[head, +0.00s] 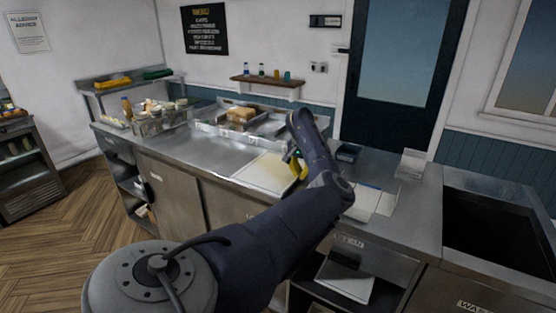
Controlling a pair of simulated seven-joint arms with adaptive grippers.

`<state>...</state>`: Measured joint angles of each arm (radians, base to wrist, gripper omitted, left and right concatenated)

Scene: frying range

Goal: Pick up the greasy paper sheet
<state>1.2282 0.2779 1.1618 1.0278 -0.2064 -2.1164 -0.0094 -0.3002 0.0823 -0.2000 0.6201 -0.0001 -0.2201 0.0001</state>
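A cream sheet with a yellowish tint (266,173), which looks like the greasy paper sheet, lies flat on the steel counter (213,153) left of my arm. My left arm reaches over the counter from the lower left. My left gripper (297,163) is at the sheet's right edge, small and partly hidden behind my arm. I cannot tell whether it touches the sheet or whether its fingers are open. My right gripper is not in view.
A steel unit with a brown block (241,114) stands behind the sheet. Containers of food (160,119) are at the left. White sheets or boards (376,202) lie right of my arm, near a dark box (348,152). A dark open bin (490,225) is at far right.

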